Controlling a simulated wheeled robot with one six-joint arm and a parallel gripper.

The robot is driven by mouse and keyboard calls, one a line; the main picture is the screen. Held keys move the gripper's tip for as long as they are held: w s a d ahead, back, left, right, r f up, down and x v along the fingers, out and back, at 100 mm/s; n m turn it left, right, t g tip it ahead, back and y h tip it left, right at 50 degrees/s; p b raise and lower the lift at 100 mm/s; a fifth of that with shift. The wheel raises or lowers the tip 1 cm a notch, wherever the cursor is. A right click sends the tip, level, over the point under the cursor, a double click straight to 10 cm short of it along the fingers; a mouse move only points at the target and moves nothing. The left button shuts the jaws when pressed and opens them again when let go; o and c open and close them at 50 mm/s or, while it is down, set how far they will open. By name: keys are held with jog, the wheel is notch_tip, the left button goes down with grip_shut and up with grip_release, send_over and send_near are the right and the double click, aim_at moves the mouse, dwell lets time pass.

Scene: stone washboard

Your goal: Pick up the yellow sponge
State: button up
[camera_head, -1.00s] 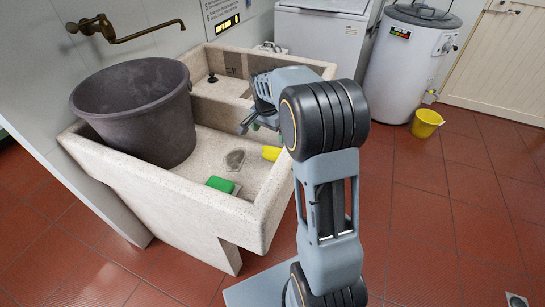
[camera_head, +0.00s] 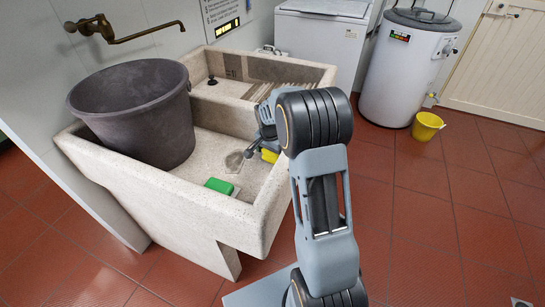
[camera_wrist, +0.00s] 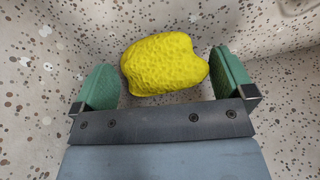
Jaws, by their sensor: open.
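The yellow sponge (camera_wrist: 164,64) lies on the speckled stone of the sink basin. In the head view only part of the sponge (camera_head: 269,156) shows beside my arm, at the basin's right side. My gripper (camera_wrist: 165,75) is open in the wrist view, with one green-padded finger on each side of the sponge and a gap at both sides. Neither finger visibly touches it. In the head view my gripper (camera_head: 257,148) is low in the basin, partly hidden by my arm.
The stone washboard sink (camera_head: 165,188) has raised walls around the basin. A large dark tub (camera_head: 135,115) fills its left part. A green sponge or block (camera_head: 219,186) lies near the front wall. A brass tap (camera_head: 125,33) juts from the wall. A yellow bucket (camera_head: 427,126) stands on the floor.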

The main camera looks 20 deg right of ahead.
jog(key=shift+c, duration=0.5)
jog(key=c, duration=0.7)
jog(key=shift+r, duration=0.1)
notch_tip(320, 180, up, 18)
jog(key=p, duration=0.3)
jog(key=o, duration=0.4)
jog(key=shift+c, duration=0.2)
jog(key=c, duration=0.3)
jog(key=shift+d, duration=0.1)
jog(key=shift+c, duration=0.2)
